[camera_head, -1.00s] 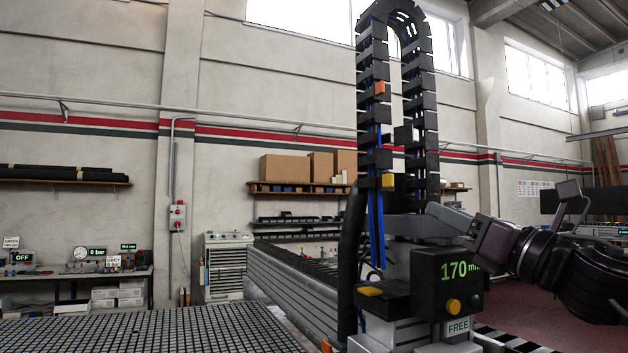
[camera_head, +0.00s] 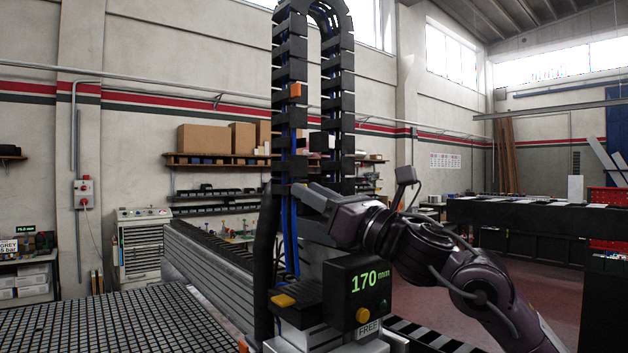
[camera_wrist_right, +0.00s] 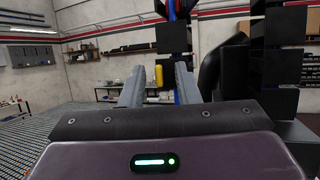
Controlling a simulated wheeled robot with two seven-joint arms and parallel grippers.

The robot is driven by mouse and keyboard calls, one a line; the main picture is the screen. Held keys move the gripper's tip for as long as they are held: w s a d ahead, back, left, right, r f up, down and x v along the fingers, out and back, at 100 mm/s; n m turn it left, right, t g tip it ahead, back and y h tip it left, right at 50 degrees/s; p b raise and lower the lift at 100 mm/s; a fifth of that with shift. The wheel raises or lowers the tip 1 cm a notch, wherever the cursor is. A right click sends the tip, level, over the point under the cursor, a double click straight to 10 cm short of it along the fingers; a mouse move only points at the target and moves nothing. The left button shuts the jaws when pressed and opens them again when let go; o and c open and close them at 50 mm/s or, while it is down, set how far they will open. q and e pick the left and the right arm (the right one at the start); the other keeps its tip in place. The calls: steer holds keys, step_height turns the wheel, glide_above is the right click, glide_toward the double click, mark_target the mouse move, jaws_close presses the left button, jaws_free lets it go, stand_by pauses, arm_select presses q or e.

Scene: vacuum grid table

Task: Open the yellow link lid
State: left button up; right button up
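The yellow link lid (camera_wrist_right: 159,76) shows in the right wrist view as a small upright yellow piece between my fingers. In the head view it is hidden behind my gripper at the left run of the black cable chain (camera_head: 290,90). My right gripper (camera_head: 300,190) reaches in from the right to the front of that run. In the wrist view the right gripper (camera_wrist_right: 160,85) has its two grey fingers apart, one on each side of the yellow piece. I cannot tell if they touch it. My left gripper is not in view.
An orange lid (camera_head: 295,90) sits higher on the same run. Below my arm stands a black box (camera_head: 357,290) reading 170 mm, with a yellow-tipped black block (camera_head: 295,295) beside it. The grid table (camera_head: 110,320) lies at lower left. A dark bench (camera_head: 530,215) stands at right.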

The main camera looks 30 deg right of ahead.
steer(key=shift+s+a, duration=0.1)
jaws_close()
steer(key=shift+d, duration=0.2)
steer(key=shift+d+r+n+g+y+p, duration=0.1)
steer(key=shift+d+n+g+y+p, duration=0.55)
steer(key=shift+n+g+y, duration=0.9)
steer(key=shift+d+r+n+g+y+p, duration=0.1)
steer(key=shift+d+n+g+y+p, duration=0.6)
steer(key=shift+g+y, duration=1.3)
steer(key=shift+d+n+g+y+p, duration=0.35)
steer(key=shift+n+g+y+p, duration=0.4)
steer(key=shift+n+g+y, duration=1.1)
steer(key=shift+t+y, duration=0.4)
steer(key=shift+t, duration=0.2)
